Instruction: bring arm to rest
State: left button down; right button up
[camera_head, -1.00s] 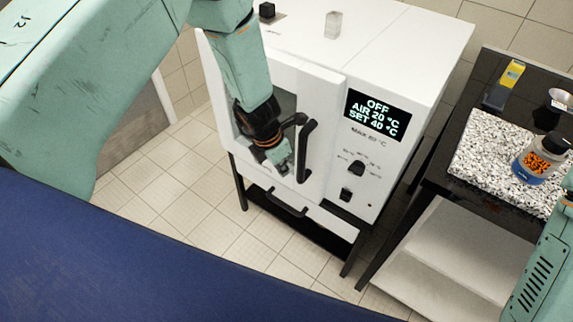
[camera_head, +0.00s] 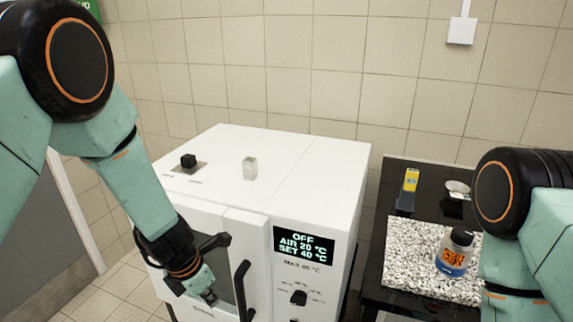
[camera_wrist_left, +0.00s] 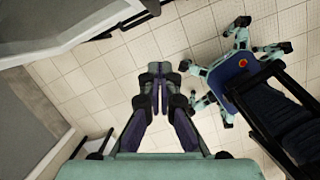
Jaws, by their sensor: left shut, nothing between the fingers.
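My left gripper (camera_head: 208,296) is in front of the door of a white oven-like cabinet (camera_head: 318,180), to the left of its black vertical handle (camera_head: 243,290). In the left wrist view the gripper's fingers (camera_wrist_left: 158,72) are together with nothing between them, above the tiled floor. My right arm (camera_head: 515,225) shows at the right edge of the head view, but its gripper is out of the picture.
The cabinet's display (camera_head: 303,246) reads OFF, AIR 20 °C, SET 40 °C. At right, a black table (camera_head: 375,258) holds a speckled slab (camera_head: 412,247), a labelled bottle (camera_head: 455,253) and a yellow-and-grey device (camera_head: 407,190).

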pick_arm(q)
jog(key=s+a+f+m+y+b, duration=0.3)
jog(key=s+a+f+m, duration=0.4)
jog(key=m, duration=1)
jog(key=s+d+f+m+g+h+b, duration=0.1)
jog(key=s+f+m+b, duration=0.3)
jog(key=s+f, duration=0.4)
jog(key=s+d+f+m+g+b, duration=0.1)
jog(key=s+d+f+m+b, duration=0.2)
jog(key=s, duration=1.2)
notch_tip(320, 180, down, 5)
jog(key=m+b, duration=0.2)
jog(key=m, duration=0.1)
jog(key=shift+s+r+m+h, duration=0.15)
jog(key=shift+s+m+h, duration=0.25)
jog(key=shift+w, duration=0.1)
